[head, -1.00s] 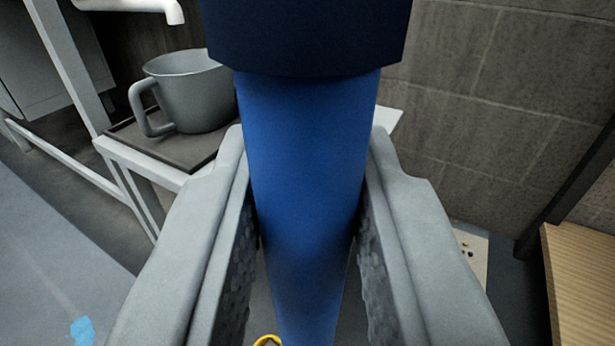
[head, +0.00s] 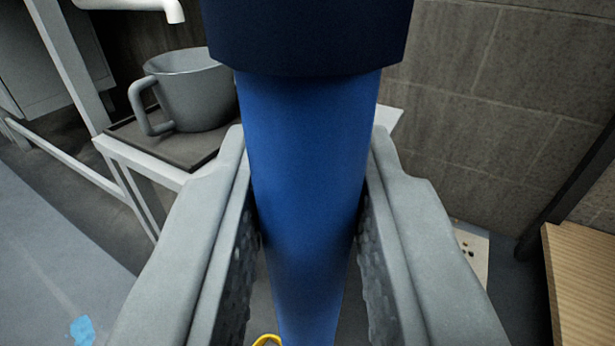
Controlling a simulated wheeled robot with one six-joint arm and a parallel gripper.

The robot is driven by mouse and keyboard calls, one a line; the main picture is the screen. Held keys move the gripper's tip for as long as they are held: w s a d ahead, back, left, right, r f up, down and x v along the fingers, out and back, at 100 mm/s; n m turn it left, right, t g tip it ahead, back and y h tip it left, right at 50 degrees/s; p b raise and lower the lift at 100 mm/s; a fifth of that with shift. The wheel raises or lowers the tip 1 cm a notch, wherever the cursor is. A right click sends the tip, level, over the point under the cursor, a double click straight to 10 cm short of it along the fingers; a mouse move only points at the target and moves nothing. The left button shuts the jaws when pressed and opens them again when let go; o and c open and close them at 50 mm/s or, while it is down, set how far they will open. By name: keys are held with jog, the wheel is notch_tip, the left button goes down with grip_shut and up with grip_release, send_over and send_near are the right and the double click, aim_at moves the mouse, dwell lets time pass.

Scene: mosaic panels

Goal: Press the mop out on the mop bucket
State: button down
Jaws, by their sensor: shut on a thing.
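A blue mop handle (head: 305,180) with a dark navy collar (head: 308,35) fills the middle of the head view. It runs from the top edge down and away to the bottom edge. My gripper (head: 306,215) is shut on the handle, one padded finger on each side. The mop's head is not in view. A small piece of a yellow thing (head: 266,340) shows at the bottom edge beside the handle. I cannot tell whether it is part of the mop bucket; no more of a bucket shows.
A grey mug-shaped pot (head: 190,90) stands on a white-framed stand (head: 150,165) at upper left, below a white spout (head: 150,8). A grey tiled wall (head: 490,110) is behind. A wooden surface (head: 585,285) is at right. A blue spot (head: 82,330) marks the open floor at lower left.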

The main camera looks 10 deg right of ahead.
jog(key=shift+f, duration=0.65)
dwell(2.0)
jog(key=shift+r, duration=0.1)
